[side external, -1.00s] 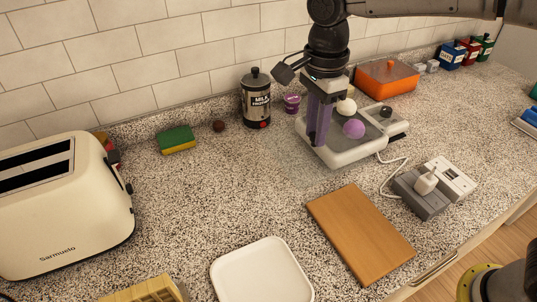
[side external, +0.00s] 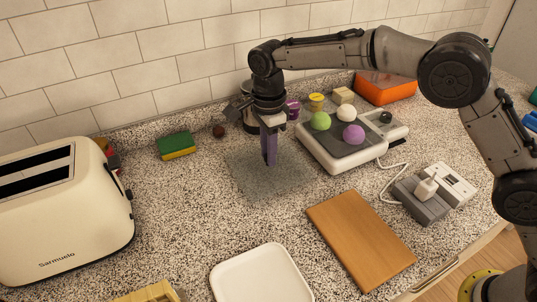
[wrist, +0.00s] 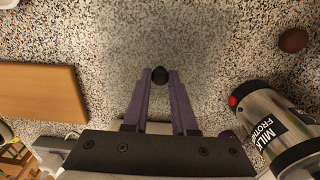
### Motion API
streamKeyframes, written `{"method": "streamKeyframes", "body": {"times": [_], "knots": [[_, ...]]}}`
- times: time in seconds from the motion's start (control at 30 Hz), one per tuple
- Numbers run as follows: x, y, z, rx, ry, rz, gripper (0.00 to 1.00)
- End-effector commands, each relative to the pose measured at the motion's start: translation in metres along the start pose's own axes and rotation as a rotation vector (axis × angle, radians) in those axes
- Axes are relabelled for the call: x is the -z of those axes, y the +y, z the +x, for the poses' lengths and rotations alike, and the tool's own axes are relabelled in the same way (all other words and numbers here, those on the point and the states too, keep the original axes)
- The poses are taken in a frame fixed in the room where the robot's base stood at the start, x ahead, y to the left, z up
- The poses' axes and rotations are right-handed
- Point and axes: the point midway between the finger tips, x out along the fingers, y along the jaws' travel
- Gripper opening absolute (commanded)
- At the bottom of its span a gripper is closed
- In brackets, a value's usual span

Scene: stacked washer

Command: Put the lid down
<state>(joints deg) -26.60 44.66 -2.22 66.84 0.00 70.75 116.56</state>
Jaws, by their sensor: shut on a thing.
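The lid (side external: 262,187) is a see-through, greyish square panel with a small black knob. It shows in the side view over the speckled counter, left of the white appliance. My gripper (side external: 270,164) points down at the middle of the lid, its purple fingers shut on the knob. In the wrist view the knob (wrist: 159,75) sits between the tips of my gripper (wrist: 160,84), and the clear lid (wrist: 165,40) spreads around it. The lid looks level and close to the counter; I cannot tell whether it touches.
The white appliance (side external: 372,153) carries green, white and purple balls. The milk frother (wrist: 285,125) stands near the lid, by the wall. A green-yellow sponge (side external: 177,145) lies to the left, a wooden board (side external: 360,238) and white tray (side external: 262,280) in front. Counter left of the lid is clear.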

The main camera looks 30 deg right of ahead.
Motion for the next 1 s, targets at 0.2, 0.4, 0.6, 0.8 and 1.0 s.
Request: {"method": "streamKeyframes", "body": {"times": [0.2,0.4,0.6,0.8,1.0], "knots": [[-0.0001,-0.0002,0.0129,0.002,-0.001,0.000,0.00],[0.0000,0.0000,0.0141,0.001,0.000,0.000,0.00],[0.0000,0.0000,0.0161,0.001,0.000,0.000,0.47],[0.0001,0.0001,0.0160,0.000,0.000,0.000,0.55],[0.0000,0.0000,0.0129,0.001,0.000,0.000,0.55]]}}
